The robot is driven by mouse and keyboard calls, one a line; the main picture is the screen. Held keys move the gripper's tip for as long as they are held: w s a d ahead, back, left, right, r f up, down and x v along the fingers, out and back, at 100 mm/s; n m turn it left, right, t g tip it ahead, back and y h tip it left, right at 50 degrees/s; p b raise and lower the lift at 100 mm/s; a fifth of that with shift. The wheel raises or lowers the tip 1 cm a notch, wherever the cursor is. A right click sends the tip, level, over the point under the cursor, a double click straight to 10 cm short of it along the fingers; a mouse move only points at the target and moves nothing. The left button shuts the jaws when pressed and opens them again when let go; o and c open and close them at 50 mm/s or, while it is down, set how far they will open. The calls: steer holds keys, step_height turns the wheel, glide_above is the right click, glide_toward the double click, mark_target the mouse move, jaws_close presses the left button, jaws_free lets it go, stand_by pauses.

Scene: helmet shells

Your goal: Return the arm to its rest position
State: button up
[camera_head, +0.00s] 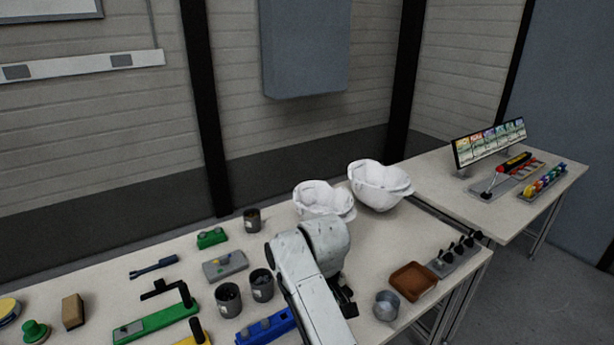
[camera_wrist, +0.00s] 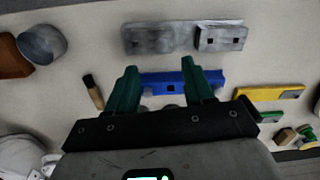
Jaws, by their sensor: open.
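My arm reaches over the workbench, and its white links show in the head view. My gripper (camera_wrist: 160,66) shows in the wrist view with two green fingers spread apart and nothing between them. A blue block fixture (camera_wrist: 155,84) lies on the bench below and between the fingers; I cannot tell the height gap. In the head view only a dark part of my gripper (camera_head: 347,300) shows beside the arm. Two white helmet shells (camera_head: 320,200) (camera_head: 378,187) sit at the bench's back, past the arm. Part of a white shell (camera_wrist: 18,158) shows in the wrist view's lower left corner.
A metal cup (camera_head: 386,305) and a brown tray (camera_head: 413,280) stand right of my arm. Dark cups (camera_head: 228,300) (camera_head: 262,285), a green fixture (camera_head: 160,322) and a grey block (camera_head: 225,266) lie left. A second table (camera_head: 500,215) with a monitor (camera_head: 490,143) stands at right.

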steer(key=s+d+f+m, duration=0.4)
steer(key=s+d+f, duration=0.85)
steer(key=s, duration=0.25)
steer(key=s+d+m, duration=0.1)
steer(key=s+d, duration=0.3)
steer(key=s, duration=0.3)
steer(key=s+d+r+m, duration=0.1)
steer(key=s+d, duration=0.3)
steer(key=s, duration=0.4)
steer(key=s+d+m+t, duration=0.1)
steer(key=s+d+m, duration=0.1)
steer(key=s+d, duration=0.2)
steer(key=s, duration=0.3)
steer(key=shift+s+d+r+m, duration=0.2)
steer(key=shift+d+r+m, duration=0.1)
steer(key=shift+d+m, duration=0.1)
